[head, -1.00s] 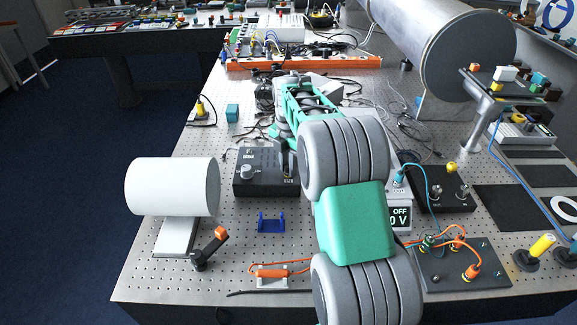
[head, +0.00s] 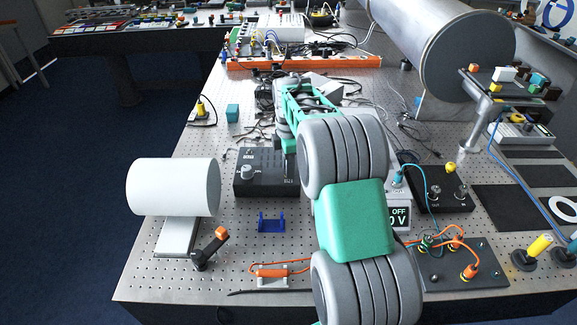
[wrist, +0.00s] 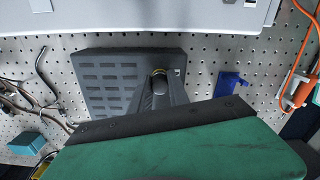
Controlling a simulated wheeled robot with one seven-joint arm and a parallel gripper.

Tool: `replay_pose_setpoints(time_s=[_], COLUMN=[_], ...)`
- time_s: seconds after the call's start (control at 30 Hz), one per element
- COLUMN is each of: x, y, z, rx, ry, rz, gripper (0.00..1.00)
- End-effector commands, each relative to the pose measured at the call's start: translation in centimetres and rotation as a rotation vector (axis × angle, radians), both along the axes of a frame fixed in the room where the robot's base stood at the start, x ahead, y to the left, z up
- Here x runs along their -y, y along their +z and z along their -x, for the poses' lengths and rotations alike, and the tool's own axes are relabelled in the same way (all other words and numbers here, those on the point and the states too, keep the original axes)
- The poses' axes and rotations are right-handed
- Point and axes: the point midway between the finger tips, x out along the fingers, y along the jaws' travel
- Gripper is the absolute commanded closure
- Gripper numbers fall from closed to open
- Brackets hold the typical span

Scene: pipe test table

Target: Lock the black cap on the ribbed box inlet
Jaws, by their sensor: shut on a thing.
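The dark ribbed box (head: 262,185) stands on the perforated table, left of my arm in the head view. In the wrist view its slotted top (wrist: 105,88) shows at upper left. My gripper (wrist: 160,82) is over the box's right part in that view, its dark fingers pointing at a small fitting with a yellowish ring (wrist: 159,71), likely the inlet. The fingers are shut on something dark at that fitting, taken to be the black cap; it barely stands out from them. Whether the cap is seated or turned cannot be told. In the head view my arm partly hides the contact.
A blue bracket (head: 271,223) lies in front of the box. A white cylinder (head: 173,187) on a stand is at left, with an orange-tipped lever (head: 211,247) before it. A teal cube (head: 233,113) and loose cables lie behind. An orange-wired part (head: 271,273) is near the front edge.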

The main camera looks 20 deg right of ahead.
Motion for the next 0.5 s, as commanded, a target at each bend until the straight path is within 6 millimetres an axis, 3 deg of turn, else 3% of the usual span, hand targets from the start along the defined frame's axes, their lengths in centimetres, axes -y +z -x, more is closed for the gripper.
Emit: replay_pose_setpoints(time_s=[0.1,0.2,0.5], x=[-0.03,-0.03,-0.03], y=[0.0,-0.1,-0.15], z=[0.1,0.11,0.13], rx=[-0.004,-0.004,-0.004], ry=[-0.206,-0.307,-0.347], rz=[-0.001,-0.001,0.0], gripper=[1.0,1.0,1.0])
